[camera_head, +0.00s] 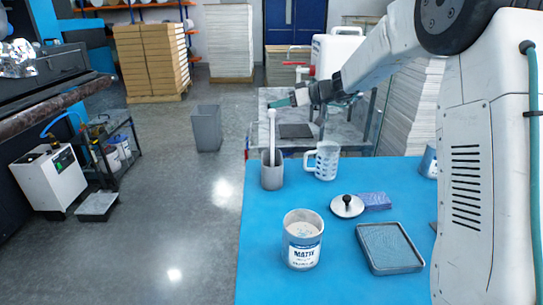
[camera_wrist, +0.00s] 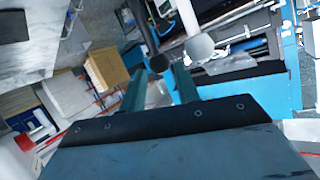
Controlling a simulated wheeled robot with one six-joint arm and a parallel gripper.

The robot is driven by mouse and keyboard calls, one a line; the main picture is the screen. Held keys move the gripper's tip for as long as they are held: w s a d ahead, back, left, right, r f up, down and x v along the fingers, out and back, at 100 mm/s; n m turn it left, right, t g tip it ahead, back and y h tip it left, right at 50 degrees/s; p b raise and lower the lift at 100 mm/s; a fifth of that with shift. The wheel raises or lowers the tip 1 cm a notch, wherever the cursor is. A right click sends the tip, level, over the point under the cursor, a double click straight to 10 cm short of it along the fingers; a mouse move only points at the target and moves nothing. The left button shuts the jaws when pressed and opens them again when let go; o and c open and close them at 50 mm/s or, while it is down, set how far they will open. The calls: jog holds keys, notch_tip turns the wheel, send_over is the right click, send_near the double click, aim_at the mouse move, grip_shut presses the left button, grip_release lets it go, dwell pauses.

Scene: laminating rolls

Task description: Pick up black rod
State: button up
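A grey cup (camera_head: 271,178) stands at the back left of the blue table (camera_head: 260,230) and holds rods. A tall pale rod (camera_head: 272,135) rises from it, with a thin dark rod beside it. In the wrist view the black rod (camera_wrist: 146,38) shows its round end in line with the gap between my fingertips, and the pale rod's round end (camera_wrist: 199,46) lies to its right. My gripper (camera_wrist: 160,78) has its two teal fingers apart with nothing between them. In the head view my gripper (camera_head: 280,103) points left, near the pale rod's top and above the cup.
A clear measuring jug (camera_head: 327,161) stands right of the cup. A white can (camera_head: 303,242), a black-knobbed disc (camera_head: 347,206), a purple block (camera_head: 375,201) and a grey tray (camera_head: 361,264) are nearer. A metal cart (camera_head: 345,130) stands behind the table.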

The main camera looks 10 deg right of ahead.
jog(key=x, duration=0.4)
jog(key=shift+w+a+f, duration=0.15)
jog(key=shift+f, duration=0.2)
grip_shut()
jog(key=shift+r, duration=0.15)
